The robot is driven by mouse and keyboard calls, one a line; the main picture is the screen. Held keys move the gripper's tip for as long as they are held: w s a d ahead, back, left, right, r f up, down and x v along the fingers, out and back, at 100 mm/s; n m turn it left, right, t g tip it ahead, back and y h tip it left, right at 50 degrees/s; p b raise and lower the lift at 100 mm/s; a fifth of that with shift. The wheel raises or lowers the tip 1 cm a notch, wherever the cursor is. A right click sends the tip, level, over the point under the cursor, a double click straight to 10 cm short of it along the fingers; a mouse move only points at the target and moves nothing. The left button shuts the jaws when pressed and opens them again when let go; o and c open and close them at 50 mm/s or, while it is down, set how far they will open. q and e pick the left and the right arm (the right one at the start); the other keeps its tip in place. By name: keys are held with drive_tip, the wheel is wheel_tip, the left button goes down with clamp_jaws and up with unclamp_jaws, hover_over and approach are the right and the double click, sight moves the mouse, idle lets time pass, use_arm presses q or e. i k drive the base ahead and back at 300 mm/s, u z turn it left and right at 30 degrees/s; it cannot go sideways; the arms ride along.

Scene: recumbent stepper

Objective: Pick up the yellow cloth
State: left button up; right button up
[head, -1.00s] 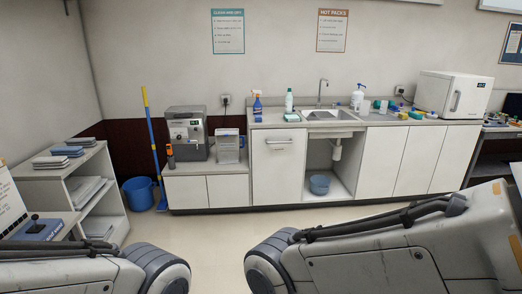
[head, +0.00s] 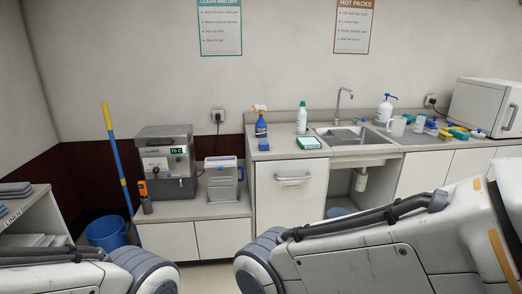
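A small yellow item (head: 458,134) lies among small things on the counter at the right, beyond the sink. It is too small to tell whether it is a cloth or a sponge. No other clearly yellow cloth shows. My two arms cross the bottom of the head view, one from the left and one from the right. Only their links show. Both grippers are out of the picture.
The counter holds a sink (head: 350,134), a spray bottle (head: 260,124), a white pump bottle (head: 385,110) and a white cabinet (head: 482,105). A blue bucket (head: 107,232) stands on the floor.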

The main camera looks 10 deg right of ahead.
sight(445, 135)
drive_tip(key=i, duration=2.2)
drive_tip(key=z, duration=2.55)
drive_tip(key=i, duration=4.2)
drive_tip(key=u, duration=2.15)
